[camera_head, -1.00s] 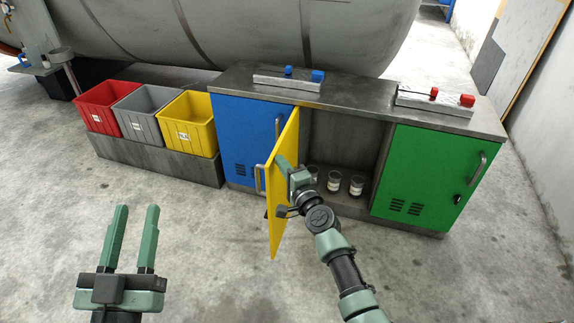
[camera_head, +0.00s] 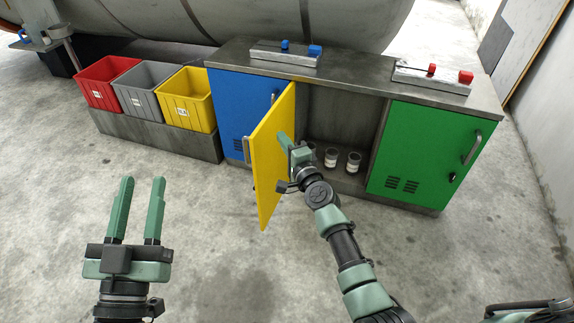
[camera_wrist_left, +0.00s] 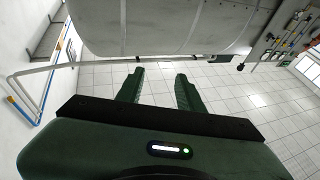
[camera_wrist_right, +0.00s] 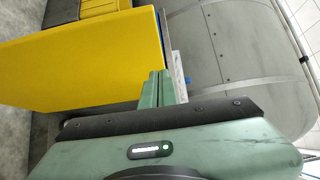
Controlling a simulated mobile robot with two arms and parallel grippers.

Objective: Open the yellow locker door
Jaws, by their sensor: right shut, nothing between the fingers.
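The yellow locker door (camera_head: 268,165) stands swung well open, out from the middle of the metal cabinet. Its handle (camera_head: 247,150) is on the outer face, at the left. My right gripper (camera_head: 284,142) is shut and empty at the inner side of the door, its fingertips at or very near the panel. In the right wrist view the door (camera_wrist_right: 80,60) fills the upper left, beside the shut fingers (camera_wrist_right: 158,86). My left gripper (camera_head: 138,205) is open and empty over the floor at the left, away from the cabinet; its fingers also show in the left wrist view (camera_wrist_left: 158,88).
The blue door (camera_head: 235,110) and green door (camera_head: 425,155) are closed. Several jars (camera_head: 331,157) stand inside the open middle locker. Red, grey and yellow bins (camera_head: 187,100) stand at the left. The floor (camera_head: 230,270) in front is clear.

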